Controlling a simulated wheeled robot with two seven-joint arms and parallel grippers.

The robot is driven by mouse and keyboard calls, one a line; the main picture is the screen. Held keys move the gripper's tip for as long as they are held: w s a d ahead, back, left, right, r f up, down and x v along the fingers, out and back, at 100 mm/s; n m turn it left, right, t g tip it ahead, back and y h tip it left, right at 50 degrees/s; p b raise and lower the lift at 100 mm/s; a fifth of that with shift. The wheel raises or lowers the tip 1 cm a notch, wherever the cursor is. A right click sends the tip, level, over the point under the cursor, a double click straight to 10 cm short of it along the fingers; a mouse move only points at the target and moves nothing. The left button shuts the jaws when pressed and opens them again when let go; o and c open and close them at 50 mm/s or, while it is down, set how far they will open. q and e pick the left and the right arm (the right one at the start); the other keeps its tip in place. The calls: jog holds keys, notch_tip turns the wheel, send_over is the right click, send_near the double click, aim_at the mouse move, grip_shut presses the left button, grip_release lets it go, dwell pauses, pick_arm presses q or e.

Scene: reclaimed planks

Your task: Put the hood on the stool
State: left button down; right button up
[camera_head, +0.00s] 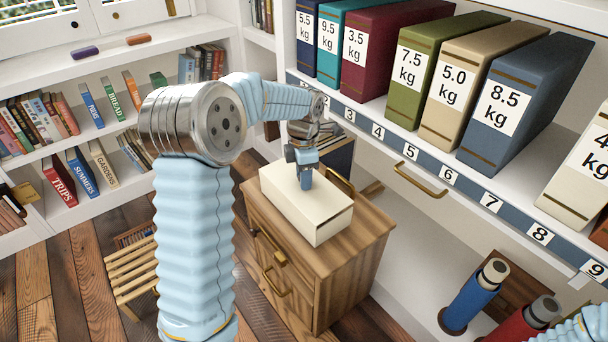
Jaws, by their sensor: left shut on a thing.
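The hood appears to be the cream box-shaped cover (322,222) on top of the wooden cabinet (365,235). My left gripper (306,182) points down at the top of the hood and is shut on it; the fingers hide the exact grip. I cannot tell whether the hood is resting on the cabinet or slightly raised. The stool appears to be the slatted wooden piece (130,270) on the floor to the left, partly hidden by my left arm. My right gripper is out of view; only a bit of my right arm shows at the bottom right corner.
A shelf with large weight-labelled binders (505,100) and a numbered edge stands at the right. Blue (475,292) and red (525,322) rolls stand below it. Bookshelves (75,140) line the left. Plank floor (60,285) is bare around the stool.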

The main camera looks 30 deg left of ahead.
pick_arm(q)
jog(key=c, duration=0.7)
grip_release()
jog(key=shift+c, duration=0.2)
jog(key=shift+r, duration=0.1)
notch_tip(320, 180, up, 14)
jog(key=p, duration=0.2)
jog(key=shift+f, duration=0.2)
